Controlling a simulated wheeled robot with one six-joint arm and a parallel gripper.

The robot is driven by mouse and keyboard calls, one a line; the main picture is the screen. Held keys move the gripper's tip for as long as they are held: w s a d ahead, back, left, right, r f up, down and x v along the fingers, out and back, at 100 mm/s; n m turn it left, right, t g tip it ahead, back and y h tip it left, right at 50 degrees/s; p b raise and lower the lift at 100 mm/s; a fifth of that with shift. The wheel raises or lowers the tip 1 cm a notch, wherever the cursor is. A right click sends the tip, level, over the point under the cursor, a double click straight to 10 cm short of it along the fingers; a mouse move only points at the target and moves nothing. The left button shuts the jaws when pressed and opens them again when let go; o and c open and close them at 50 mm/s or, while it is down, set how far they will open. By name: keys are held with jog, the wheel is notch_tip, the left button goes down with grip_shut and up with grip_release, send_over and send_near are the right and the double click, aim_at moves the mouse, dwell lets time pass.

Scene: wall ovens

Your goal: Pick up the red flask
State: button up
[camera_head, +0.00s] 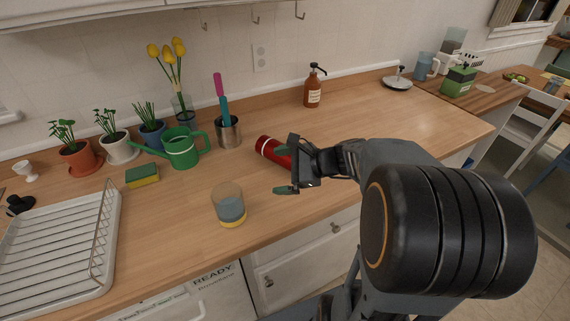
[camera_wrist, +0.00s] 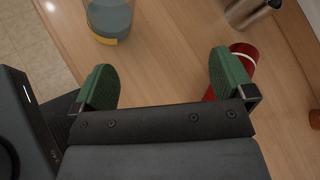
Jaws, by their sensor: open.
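The red flask (camera_head: 270,150) lies on its side on the wooden counter, with a pale band near its left end. My gripper (camera_head: 284,177) is in front of its right end and hides part of it. In the wrist view, the red flask (camera_wrist: 245,53) shows behind and beside the right finger, partly hidden by it. My gripper (camera_wrist: 165,88) is open, its green finger pads wide apart with only bare counter between them. I cannot tell whether a finger touches the flask.
A glass with a blue and yellow lower part (camera_head: 229,206) stands left of my gripper. A metal cup with utensils (camera_head: 228,133), a green watering can (camera_head: 183,150) and a brown pump bottle (camera_head: 313,90) stand behind. A dish rack (camera_head: 60,250) is at left. Counter front is clear.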

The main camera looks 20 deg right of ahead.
jog(key=w+d+f+m+t+h+b, duration=0.1)
jog(key=w+d+m+t, duration=0.25)
jog(key=d+m, duration=0.2)
jog(key=w+d+m+t+b, duration=0.1)
jog(key=w+d+m+t, duration=0.1)
jog(key=d+m+t, duration=0.3)
jog(key=shift+h, duration=0.3)
jog(key=f, duration=0.2)
jog(key=d+f, duration=0.1)
jog(key=f, duration=0.2)
jog(key=f+b, duration=0.1)
jog(key=f, duration=0.2)
jog(key=shift+w+d, duration=0.2)
jog(key=shift+d, duration=0.2)
jog(key=shift+w+a+r, duration=0.15)
jog(key=shift+w+a, duration=0.05)
jog(key=shift+w, duration=0.15)
jog(key=shift+p+x, duration=0.3)
jog(key=shift+x, duration=3.05)
jog(key=c, duration=1)
jog(key=shift+c, duration=0.7)
